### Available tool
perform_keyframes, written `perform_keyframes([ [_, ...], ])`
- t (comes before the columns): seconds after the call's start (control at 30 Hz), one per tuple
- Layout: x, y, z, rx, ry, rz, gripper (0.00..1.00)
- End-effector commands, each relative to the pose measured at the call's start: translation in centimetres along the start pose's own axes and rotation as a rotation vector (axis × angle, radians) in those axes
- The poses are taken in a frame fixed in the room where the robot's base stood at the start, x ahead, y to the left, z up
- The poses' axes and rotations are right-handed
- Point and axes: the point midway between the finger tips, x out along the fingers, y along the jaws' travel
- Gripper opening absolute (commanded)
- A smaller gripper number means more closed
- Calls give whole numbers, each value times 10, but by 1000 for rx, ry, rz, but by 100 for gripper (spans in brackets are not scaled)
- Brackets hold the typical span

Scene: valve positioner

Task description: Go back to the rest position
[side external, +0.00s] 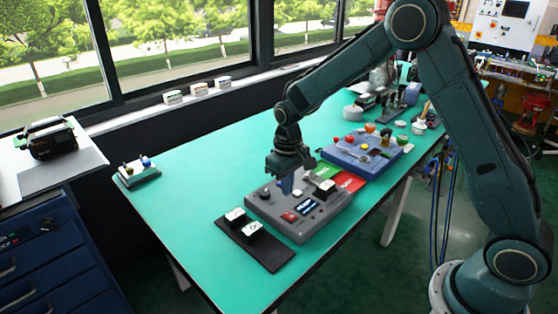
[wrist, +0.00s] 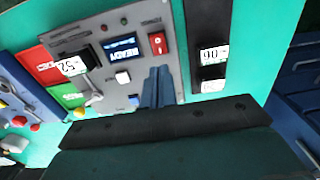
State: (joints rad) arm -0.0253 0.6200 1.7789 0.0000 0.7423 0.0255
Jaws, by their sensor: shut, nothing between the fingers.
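My gripper (side external: 286,186) is above the left rear part of the grey positioner box (side external: 304,230), pointing down. In the wrist view its two blue fingers (wrist: 157,74) are together with nothing between them. The fingers overlap the box's face in that view, and I cannot tell whether they touch it. The box's face (wrist: 108,30) has a lit display (wrist: 123,48) reading READY, a red rocker switch (wrist: 157,43), a white button (wrist: 123,77) and a black block labelled 52 (wrist: 73,65).
A black mat (side external: 270,256) with two labelled blocks lies in front of the box. A small stand (side external: 138,175) is at the left.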

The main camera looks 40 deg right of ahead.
Motion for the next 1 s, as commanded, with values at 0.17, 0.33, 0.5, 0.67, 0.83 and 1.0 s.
perform_keyframes([
  [0.17, -10, 0, 3, 0, 12, 0, 0],
  [0.33, -36, 1, 12, 0, 40, -1, 0],
  [0.5, -72, 3, 30, 0, 82, -2, 0],
  [0.67, -105, 4, 52, 0, 125, -2, 0],
  [0.83, -136, 5, 77, 0, 169, -3, 0],
  [1.0, -162, 7, 105, 0, 215, -3, 0],
])
